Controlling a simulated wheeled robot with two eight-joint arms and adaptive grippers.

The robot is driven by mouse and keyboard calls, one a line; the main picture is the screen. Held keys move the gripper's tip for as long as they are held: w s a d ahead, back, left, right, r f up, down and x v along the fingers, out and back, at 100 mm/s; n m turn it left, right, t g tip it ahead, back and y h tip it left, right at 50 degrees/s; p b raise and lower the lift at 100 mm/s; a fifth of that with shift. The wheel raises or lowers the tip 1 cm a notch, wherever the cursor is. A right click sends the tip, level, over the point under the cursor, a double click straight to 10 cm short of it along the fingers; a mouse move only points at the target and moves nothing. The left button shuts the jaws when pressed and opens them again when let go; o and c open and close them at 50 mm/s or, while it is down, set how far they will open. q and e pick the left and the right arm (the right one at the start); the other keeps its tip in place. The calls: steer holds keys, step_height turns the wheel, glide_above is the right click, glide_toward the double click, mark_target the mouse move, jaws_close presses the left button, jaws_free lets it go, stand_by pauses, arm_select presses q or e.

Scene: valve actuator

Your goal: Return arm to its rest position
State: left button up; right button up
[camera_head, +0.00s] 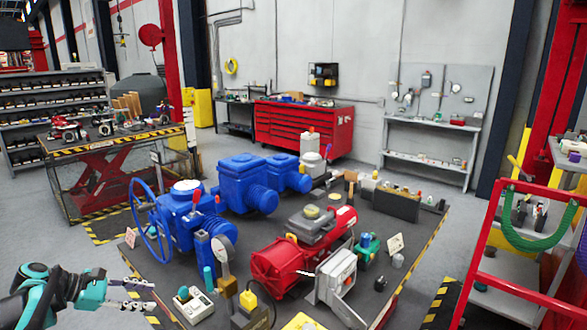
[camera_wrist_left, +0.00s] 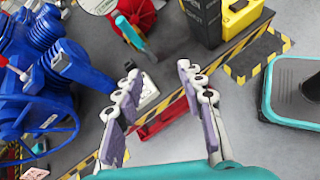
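My left gripper (camera_head: 148,294) is at the lower left of the head view, on its teal and black arm. Its two grey fingers are spread apart with nothing between them, beside the near left edge of the dark work table (camera_head: 119,263). In the left wrist view the same gripper (camera_wrist_left: 159,70) is open and empty, fingertips pointing toward the table edge. A blue valve actuator with a handwheel (camera_head: 181,222) stands on the table; it also shows at the left of the left wrist view (camera_wrist_left: 45,75). My right gripper is not in view.
The table carries a red actuator (camera_head: 278,266), a gauge (camera_head: 223,246) and a white device (camera_head: 194,304) near its front. A red cart frame (camera_head: 482,245) stands at the right. A lift table (camera_head: 100,180) is at the back left. Grey floor lies open left of the table.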

arm_select(q)
steer(key=s+d+m+g+y, duration=0.1)
steer(key=s+d+m+y, duration=0.5)
steer(key=d, duration=1)
steer(key=s+d+f+m+t+y, duration=0.1)
steer(key=s+d+f+m, duration=0.2)
steer(key=s+m, duration=0.5)
steer(key=s+d+f+m+t+y, duration=0.1)
steer(key=s+d+f+m+y, duration=0.1)
steer(key=s+m, duration=0.5)
step_height(320, 180, down, 3)
steer(key=shift+s+d+r+m, duration=0.15)
steer(key=shift+s+d+m, duration=0.3)
steer(key=shift+s, duration=0.65)
